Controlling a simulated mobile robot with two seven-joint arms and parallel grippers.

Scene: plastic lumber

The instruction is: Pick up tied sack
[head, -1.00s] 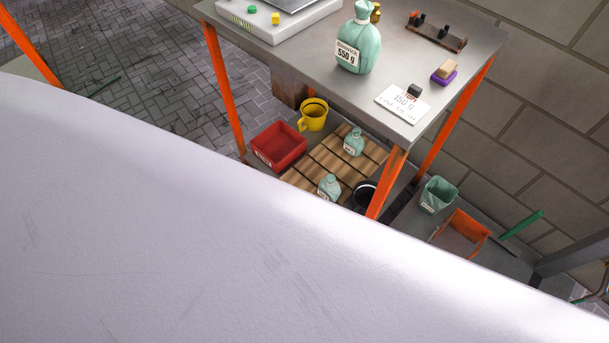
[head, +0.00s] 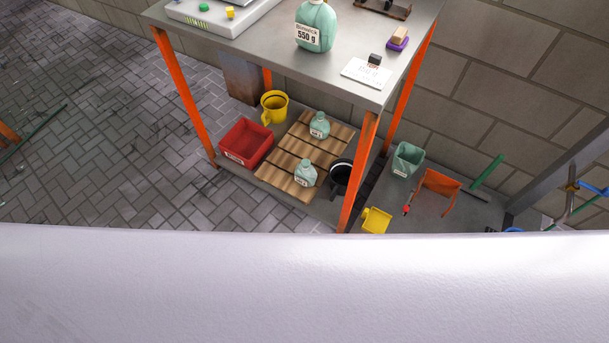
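A large green tied sack (head: 315,27) labelled 550 g stands upright on the grey table top; its top is cut off by the picture edge. Two smaller green tied sacks stand on a slatted wooden board on the lower shelf, one farther back (head: 320,126) and one nearer (head: 305,174). An open-topped green bag or bin (head: 407,160) stands to the right of the table. Neither of my grippers is in view.
The table (head: 260,52) has orange legs. A red bin (head: 246,143), a yellow jug (head: 274,105) and a black pot (head: 341,177) are on the lower shelf. An orange tray-like item (head: 438,190) lies at right. Paved floor at left is mostly clear.

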